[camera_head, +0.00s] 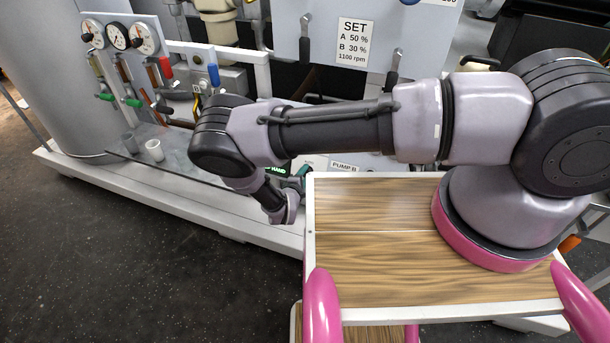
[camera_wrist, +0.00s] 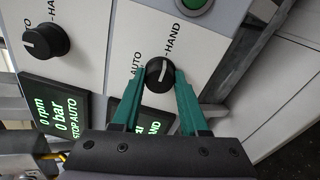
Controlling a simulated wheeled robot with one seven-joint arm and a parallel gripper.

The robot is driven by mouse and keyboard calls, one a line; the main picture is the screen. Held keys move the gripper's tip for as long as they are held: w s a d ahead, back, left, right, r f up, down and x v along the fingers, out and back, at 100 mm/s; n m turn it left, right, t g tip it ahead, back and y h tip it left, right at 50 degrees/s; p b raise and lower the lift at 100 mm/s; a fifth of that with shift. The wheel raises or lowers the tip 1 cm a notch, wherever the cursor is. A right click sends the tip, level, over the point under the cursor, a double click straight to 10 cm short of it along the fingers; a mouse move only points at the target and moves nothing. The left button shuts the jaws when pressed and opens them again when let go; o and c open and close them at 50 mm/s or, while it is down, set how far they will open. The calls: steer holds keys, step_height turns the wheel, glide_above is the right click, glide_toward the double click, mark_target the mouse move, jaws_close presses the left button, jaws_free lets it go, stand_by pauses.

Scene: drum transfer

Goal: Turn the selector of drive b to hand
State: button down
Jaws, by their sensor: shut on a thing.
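In the wrist view, a black selector knob (camera_wrist: 158,69) sits on a white panel between the words AUTO and HAND. The teal fingers of my gripper (camera_wrist: 159,77) are shut on its two sides. A white mark shows on the knob, but its exact direction is hard to tell. A lit display below (camera_wrist: 152,127) is partly hidden by a finger; its visible part reads HAND. In the head view, a green display reading HAND (camera_head: 277,170) shows beside my wrist, and a PUMP B label (camera_head: 344,166) is to its right. The knob is hidden there.
A second selector knob (camera_wrist: 45,42) stands to the left in the wrist view, above a display (camera_wrist: 55,108) reading 0 rpm, 0 bar, STOP AUTO. A green button (camera_wrist: 194,3) is at the top. Gauges (camera_head: 118,36), valves and a small cup (camera_head: 154,150) are at left in the head view.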

stand_by(0.4)
steer(key=shift+c, duration=2.2)
jaws_free()
steer(key=shift+s, duration=0.1)
steer(key=v, duration=1)
steer(key=shift+s, duration=0.3)
steer(key=shift+a+r, duration=0.1)
steer(key=shift+r, duration=0.05)
